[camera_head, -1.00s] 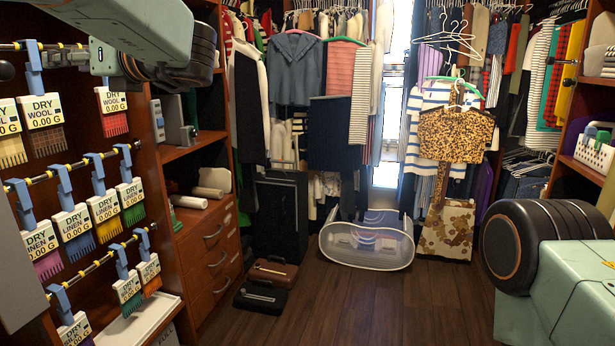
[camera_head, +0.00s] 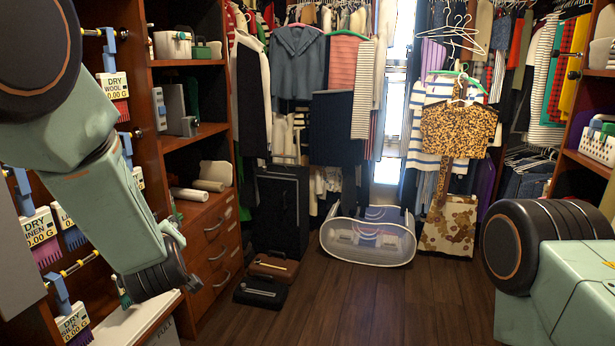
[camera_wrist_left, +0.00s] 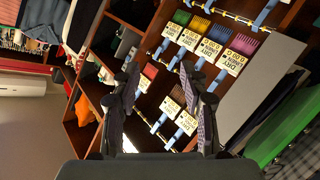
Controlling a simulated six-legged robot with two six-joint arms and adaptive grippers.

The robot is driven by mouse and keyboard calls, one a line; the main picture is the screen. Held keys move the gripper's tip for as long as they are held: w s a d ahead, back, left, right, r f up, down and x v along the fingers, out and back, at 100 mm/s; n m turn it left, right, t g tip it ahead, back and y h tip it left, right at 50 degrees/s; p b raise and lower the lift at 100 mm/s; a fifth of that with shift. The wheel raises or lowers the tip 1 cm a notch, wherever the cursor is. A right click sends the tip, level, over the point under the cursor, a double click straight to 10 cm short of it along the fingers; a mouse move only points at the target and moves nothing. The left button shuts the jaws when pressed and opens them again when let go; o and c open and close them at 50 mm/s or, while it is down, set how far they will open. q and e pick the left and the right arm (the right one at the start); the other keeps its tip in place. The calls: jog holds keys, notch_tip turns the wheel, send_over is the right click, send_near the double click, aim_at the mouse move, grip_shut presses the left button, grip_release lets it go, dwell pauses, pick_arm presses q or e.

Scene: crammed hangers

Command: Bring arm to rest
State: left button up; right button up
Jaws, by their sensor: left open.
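My left arm (camera_head: 105,200) comes in from the left in the head view and is bent downward, in front of the rack of tags. Its lower end is beside the drawers.
Tags (camera_head: 40,228) with coloured combs hang on rails at left, partly hidden by my arm. A wooden drawer unit (camera_head: 212,250) stands close by. A clear plastic bin (camera_head: 368,246) and dark cases (camera_head: 262,294) are on the floor. The middle floor is clear.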

pick_arm(q)
jog(key=s+d+f+m+g+h+b, duration=0.1)
jog(key=s+f+m+g, duration=0.15)
jog(key=s+f, duration=0.4)
jog(key=s+d+f+m+g+h+b, duration=0.1)
jog(key=s+d+f+m+h, duration=0.15)
jog(key=f, duration=0.75)
jog(key=s+d+f+m+g+h+b, duration=0.1)
jog(key=s+f+m+g, duration=0.15)
jog(key=s+f, duration=0.45)
jog(key=s+f+m+g+b, duration=0.1)
jog(key=s+f+g+b, duration=0.1)
jog(key=s+f, duration=0.4)
jog(key=s+d+f+m+g+h+b, duration=0.1)
jog(key=s+f+g+b, duration=0.1)
jog(key=s+f, duration=0.5)
jog(key=s+d+f+m+g+b, duration=0.1)
jog(key=s+f, duration=0.5)
jog(key=s, duration=0.9)
jog(key=shift+s+f+m+g+h+b, duration=0.15)
jog(key=shift+f+m+g+h+b, duration=0.2)
jog(key=shift+g+b, duration=0.6)
jog(key=shift+d, duration=0.1)
